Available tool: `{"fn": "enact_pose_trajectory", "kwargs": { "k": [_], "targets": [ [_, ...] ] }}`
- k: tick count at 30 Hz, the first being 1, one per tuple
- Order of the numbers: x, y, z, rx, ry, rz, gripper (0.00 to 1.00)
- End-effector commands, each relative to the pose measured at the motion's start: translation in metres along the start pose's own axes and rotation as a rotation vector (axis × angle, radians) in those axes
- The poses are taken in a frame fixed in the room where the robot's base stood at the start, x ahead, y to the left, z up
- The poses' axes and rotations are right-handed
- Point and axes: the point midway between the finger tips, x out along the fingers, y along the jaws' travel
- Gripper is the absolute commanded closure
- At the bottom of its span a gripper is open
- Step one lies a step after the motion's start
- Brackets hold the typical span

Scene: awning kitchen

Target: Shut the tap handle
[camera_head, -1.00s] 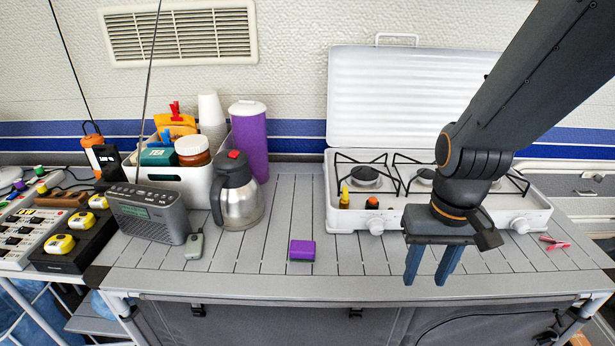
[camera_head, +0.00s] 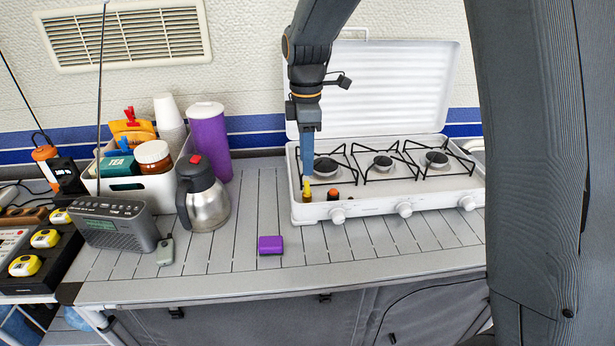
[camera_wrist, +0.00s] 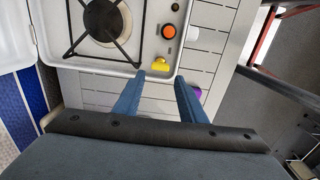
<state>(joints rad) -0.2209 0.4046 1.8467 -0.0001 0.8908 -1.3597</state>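A small yellow tap handle (camera_head: 307,186) stands at the front left corner of the white stove (camera_head: 365,203). It also shows in the wrist view (camera_wrist: 160,66), at the stove's corner and just beyond my fingertips. My gripper (camera_head: 307,172) is over the stove's left end, pointing down, with its blue fingers seen edge-on close to the handle. In the wrist view my gripper (camera_wrist: 168,80) has its two fingers apart with nothing between them. Whether a finger touches the handle I cannot tell.
An orange-red button (camera_head: 334,194) and white knobs (camera_head: 404,209) lie to the right of the handle. The stove's raised lid (camera_head: 400,95) stands behind. A steel jug (camera_head: 203,195) and a purple block (camera_head: 270,245) are to the left. The tabletop in front is mostly clear.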

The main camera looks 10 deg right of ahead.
Motion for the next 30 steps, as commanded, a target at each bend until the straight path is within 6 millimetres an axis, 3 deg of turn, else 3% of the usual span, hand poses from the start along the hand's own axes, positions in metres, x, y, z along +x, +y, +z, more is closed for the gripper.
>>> {"fn": "enact_pose_trajectory", "kwargs": {
  "k": [12, 24, 30],
  "targets": [
    [0.059, -0.001, 0.002, 0.006, 0.0, -0.002, 0.62],
    [0.069, -0.001, 0.001, 0.006, 0.0, 0.0, 0.62],
    [0.068, -0.001, 0.001, 0.006, 0.0, 0.0, 0.93]
  ]
}}
